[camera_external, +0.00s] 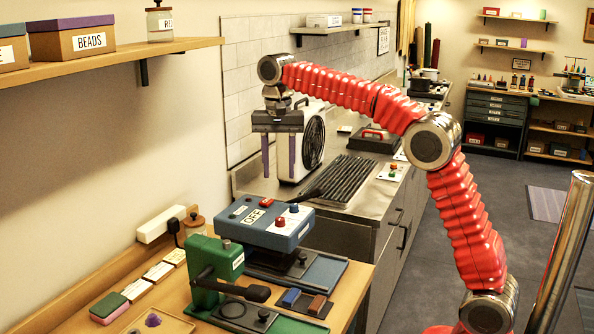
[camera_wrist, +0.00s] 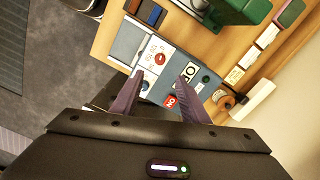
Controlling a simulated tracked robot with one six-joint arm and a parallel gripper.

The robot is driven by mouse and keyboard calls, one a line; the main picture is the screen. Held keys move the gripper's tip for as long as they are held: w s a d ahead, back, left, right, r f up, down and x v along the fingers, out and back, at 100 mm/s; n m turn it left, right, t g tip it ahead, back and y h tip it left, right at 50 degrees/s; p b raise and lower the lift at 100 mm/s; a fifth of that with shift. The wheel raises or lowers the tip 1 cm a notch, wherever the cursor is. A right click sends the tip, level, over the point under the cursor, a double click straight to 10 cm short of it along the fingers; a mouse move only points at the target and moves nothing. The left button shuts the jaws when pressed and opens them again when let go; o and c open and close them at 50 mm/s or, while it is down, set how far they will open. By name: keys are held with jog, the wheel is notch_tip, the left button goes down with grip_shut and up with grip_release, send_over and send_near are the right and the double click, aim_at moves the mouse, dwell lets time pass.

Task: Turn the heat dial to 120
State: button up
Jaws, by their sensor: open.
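A blue machine (camera_external: 262,222) with a sign reading OFF stands on the wooden table; it also shows in the wrist view (camera_wrist: 197,86).
A green hand press (camera_external: 216,275) stands in front of the blue machine. A white power strip (camera_external: 160,224) lies near the wall. Behind are a round fan (camera_external: 314,140) and a ribbed dark mat (camera_external: 345,180) on the steel counter. A wooden shelf (camera_external: 110,62) hangs upper left.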

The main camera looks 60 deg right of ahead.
aim_at(280, 218)
notch_tip(280, 218, down, 14)
jog(key=shift+r, duration=0.1)
dwell(1.0)
jog(key=shift+c, duration=0.5)
grip_shut()
